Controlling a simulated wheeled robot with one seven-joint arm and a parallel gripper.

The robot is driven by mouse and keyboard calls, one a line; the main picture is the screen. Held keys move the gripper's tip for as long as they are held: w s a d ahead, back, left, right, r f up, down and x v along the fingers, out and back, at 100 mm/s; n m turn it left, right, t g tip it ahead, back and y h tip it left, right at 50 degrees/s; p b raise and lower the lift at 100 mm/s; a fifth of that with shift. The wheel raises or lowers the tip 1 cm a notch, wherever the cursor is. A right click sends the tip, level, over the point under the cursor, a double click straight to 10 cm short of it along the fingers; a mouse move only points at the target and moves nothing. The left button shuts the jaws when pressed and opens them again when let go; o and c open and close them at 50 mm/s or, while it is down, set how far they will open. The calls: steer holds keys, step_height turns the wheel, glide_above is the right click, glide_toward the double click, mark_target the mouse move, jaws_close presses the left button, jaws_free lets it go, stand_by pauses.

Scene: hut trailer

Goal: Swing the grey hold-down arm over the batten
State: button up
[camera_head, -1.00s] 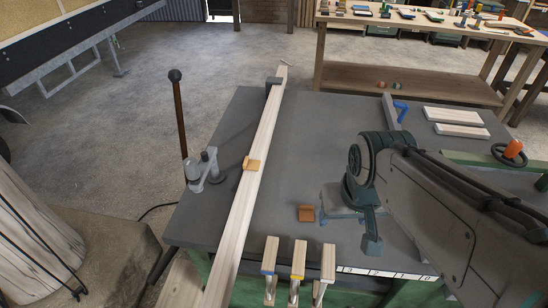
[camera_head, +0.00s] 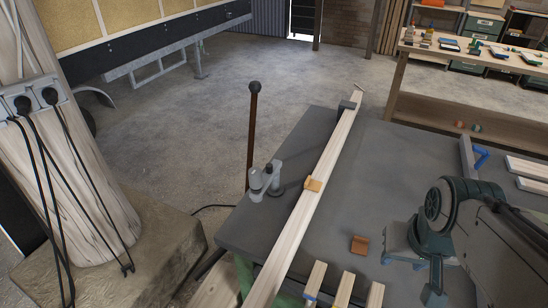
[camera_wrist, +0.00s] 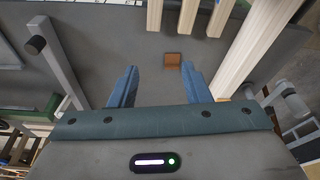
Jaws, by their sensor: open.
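The grey hold-down arm (camera_head: 265,179) stands with its post at the table's left edge, left of the pale batten (camera_head: 323,155), and does not reach over it. In the wrist view the hold-down arm (camera_wrist: 291,103) is at the right, beyond the batten (camera_wrist: 255,55). My gripper (camera_head: 402,263) is over the table, right of the batten and apart from the hold-down. Its blue fingers (camera_wrist: 158,88) are open and empty in the wrist view. A brown block (camera_wrist: 172,60) lies on the table beyond them.
A brown lever with a black knob (camera_head: 253,90) rises beside the hold-down. Several short wooden pieces (camera_head: 343,288) jut at the table's front. A dark stop (camera_head: 347,105) is at the batten's far end. The grey tabletop (camera_head: 385,165) is clear in the middle.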

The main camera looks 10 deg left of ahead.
steer(key=w+a+f+m+g+y+b, duration=0.2)
steer(key=w+a+m+y, duration=0.6)
steer(key=w+a, duration=0.4)
steer(key=m+t+y+b, duration=0.15)
steer(key=m+y, duration=0.35)
steer(key=m, duration=0.7)
glide_toward(271, 166)
steer(key=p+x, duration=0.1)
steer(key=x, duration=0.9)
steer(key=shift+w+a+f+p, duration=0.15)
steer(key=shift+a+f+p, duration=0.05)
steer(key=shift+a+p, duration=0.1)
jaws_close()
